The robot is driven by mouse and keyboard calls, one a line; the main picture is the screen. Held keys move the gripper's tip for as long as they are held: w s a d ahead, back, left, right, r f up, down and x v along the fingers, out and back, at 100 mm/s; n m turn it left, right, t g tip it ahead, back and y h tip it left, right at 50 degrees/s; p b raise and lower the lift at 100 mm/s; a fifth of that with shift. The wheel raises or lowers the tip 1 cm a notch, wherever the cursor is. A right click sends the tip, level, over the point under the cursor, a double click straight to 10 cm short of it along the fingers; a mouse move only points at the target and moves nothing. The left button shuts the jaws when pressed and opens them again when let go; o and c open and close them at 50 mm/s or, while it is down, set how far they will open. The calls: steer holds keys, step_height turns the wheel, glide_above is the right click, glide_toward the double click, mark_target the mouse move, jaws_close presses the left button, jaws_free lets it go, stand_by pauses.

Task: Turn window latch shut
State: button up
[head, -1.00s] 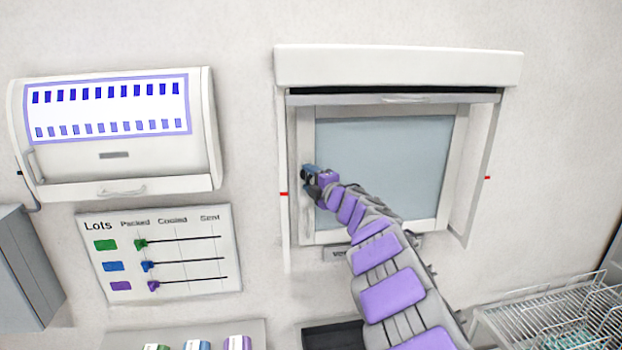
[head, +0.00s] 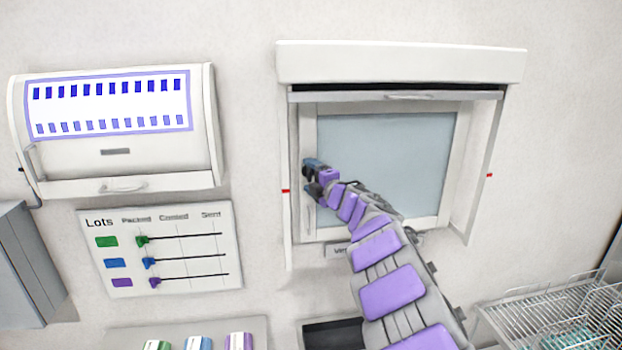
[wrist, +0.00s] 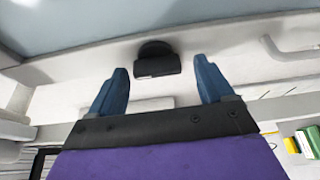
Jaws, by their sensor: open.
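The window (head: 390,165) has a white frame around a grey-blue pane and looks closed in the head view. The black latch (wrist: 157,62) is on the white frame strip along the pane in the wrist view. It has a rounded base and a short block-like grip. My gripper (head: 311,180) is at the left side of the window frame. In the wrist view my gripper (wrist: 161,78) is open, with one blue finger on each side of the latch and clear gaps to both. The latch cannot be made out behind my gripper in the head view.
A roller shutter box (head: 400,62) with a handle is above the window. A white cabinet (head: 120,182) and a Lots board (head: 165,285) hang to the left. A wire rack (head: 550,315) stands at lower right. A light handle (wrist: 290,48) shows right in the wrist view.

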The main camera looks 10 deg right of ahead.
steer(key=shift+d, duration=0.1)
steer(key=b+v, duration=0.2)
steer(key=v, duration=1.5)
steer(key=shift+b, duration=0.35)
